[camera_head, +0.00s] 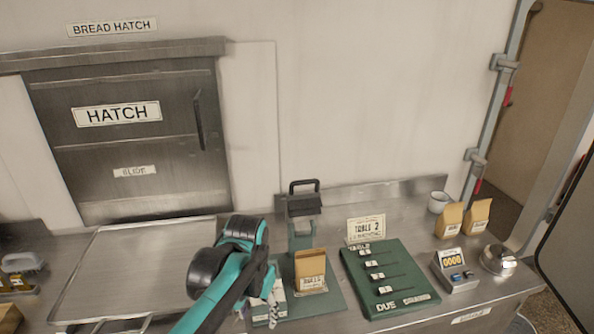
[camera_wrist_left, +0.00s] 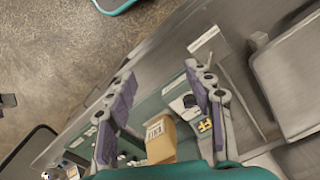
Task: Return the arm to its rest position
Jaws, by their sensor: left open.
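My left arm (camera_head: 222,278), teal and black, reaches in from the bottom over the counter in the head view. Its gripper (camera_head: 268,303) points down at the left edge of a green mat and is partly hidden by the arm. In the left wrist view the two purple-grey fingers (camera_wrist_left: 160,76) are spread apart with nothing held between them. A brown paper bag with a white label (camera_head: 311,270) stands upright on the mat, right of the gripper. The bag also shows beyond the fingers in the wrist view (camera_wrist_left: 160,140). My right gripper is not in view.
A green-grey stand with a black handle (camera_head: 303,225) rises behind the bag. A green slotted board (camera_head: 400,297), a counter box (camera_head: 452,272), a round metal pot (camera_head: 498,261) and two bags (camera_head: 451,221) lie right. A bare metal tray (camera_head: 130,262) is left.

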